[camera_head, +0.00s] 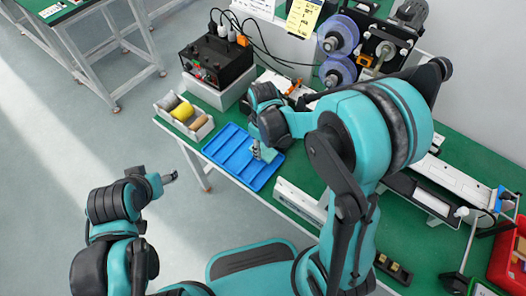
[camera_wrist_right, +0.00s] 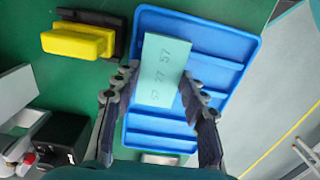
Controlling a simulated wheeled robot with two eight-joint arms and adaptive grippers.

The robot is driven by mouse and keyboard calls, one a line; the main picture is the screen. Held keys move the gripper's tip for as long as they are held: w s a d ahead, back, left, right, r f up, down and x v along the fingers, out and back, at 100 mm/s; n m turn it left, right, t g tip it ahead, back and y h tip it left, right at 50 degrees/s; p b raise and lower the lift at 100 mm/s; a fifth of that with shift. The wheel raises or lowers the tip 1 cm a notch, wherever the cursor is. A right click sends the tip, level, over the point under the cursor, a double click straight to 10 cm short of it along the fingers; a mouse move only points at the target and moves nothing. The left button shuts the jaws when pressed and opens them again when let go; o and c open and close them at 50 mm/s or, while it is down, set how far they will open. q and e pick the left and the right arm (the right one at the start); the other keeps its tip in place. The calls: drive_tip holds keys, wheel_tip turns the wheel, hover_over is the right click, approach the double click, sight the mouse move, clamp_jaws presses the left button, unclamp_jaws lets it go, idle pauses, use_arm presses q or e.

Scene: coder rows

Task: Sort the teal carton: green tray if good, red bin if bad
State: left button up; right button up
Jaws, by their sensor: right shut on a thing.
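The teal carton (camera_wrist_right: 164,70) is a pale teal block with dark markings on its face. It is between the two fingers of my right gripper (camera_wrist_right: 161,82), which is shut on it, over the blue tray. In the head view my right gripper (camera_head: 263,151) is at the blue tray's right part, and the carton is mostly hidden there. Whether the carton touches the tray I cannot tell. The red bin (camera_head: 506,262) stands at the lower right edge with some items in it. My left gripper (camera_head: 169,177) is off the table, away from everything.
The blue compartment tray (camera_head: 228,150) lies on the green table's front edge. A reel machine (camera_head: 365,45) stands at the back. A lamp (camera_head: 466,240) stands beside the red bin.

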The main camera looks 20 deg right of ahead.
sight(263, 150)
drive_tip(key=shift+r+p, duration=1.3)
drive_tip(key=shift+r, duration=0.65)
